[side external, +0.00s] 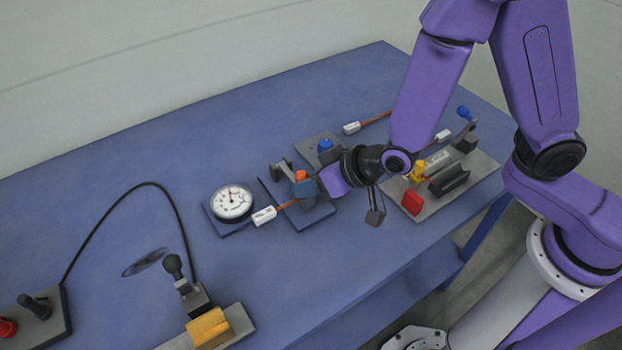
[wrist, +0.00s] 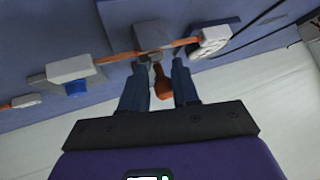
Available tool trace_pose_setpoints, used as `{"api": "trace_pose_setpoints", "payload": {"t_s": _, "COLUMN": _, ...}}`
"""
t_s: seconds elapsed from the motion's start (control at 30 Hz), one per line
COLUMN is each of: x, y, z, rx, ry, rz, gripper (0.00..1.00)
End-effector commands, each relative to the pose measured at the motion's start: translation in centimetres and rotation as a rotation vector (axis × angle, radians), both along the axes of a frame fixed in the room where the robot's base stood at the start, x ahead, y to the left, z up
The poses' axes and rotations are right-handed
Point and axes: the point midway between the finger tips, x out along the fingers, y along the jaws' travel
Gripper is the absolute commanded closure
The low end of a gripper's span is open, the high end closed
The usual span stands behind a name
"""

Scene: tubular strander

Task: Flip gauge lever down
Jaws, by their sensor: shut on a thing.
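The gauge lever has an orange handle (wrist: 162,86); its orange top (side external: 301,175) shows just above my gripper (side external: 308,187) in the side view. The lever sits on a grey clamp block (wrist: 150,58) on a blue base plate. In the wrist view, my gripper (wrist: 160,68) has its fingers on either side of the orange handle, which points toward the palm. My gripper is shut on the handle. The round white dial gauge (side external: 231,202) stands left of the clamp, with its face up. My fingers partly hide the clamp in the side view.
An orange cable with a white tag (side external: 264,216) runs through the clamp. A blue-knobbed block (side external: 325,146) stands behind it. A grey plate with yellow and red parts (side external: 412,202) lies right. A black-knobbed lever (side external: 173,266) and yellow block (side external: 207,327) stand in front. The table's back left is clear.

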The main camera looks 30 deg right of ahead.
Motion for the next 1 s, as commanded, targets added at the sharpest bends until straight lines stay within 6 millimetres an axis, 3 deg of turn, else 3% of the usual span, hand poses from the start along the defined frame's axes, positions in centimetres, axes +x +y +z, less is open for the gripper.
{"api": "trace_pose_setpoints", "payload": {"t_s": 0.37, "x": -0.5, "y": 0.5, "z": -0.3, "rx": -0.005, "ry": 0.007, "rz": 0.020, "gripper": 1.00}}
{"api": "trace_pose_setpoints", "payload": {"t_s": 0.4, "x": -0.5, "y": 0.5, "z": -0.3, "rx": -0.005, "ry": 0.007, "rz": 0.020, "gripper": 0.61}}
{"api": "trace_pose_setpoints", "payload": {"t_s": 0.43, "x": -0.5, "y": 0.5, "z": -0.2, "rx": -0.004, "ry": 0.006, "rz": 0.020, "gripper": 0.51}}
{"api": "trace_pose_setpoints", "payload": {"t_s": 1.0, "x": -1.0, "y": -0.3, "z": 1.0, "rx": -0.001, "ry": -0.002, "rz": 0.008, "gripper": 0.50}}
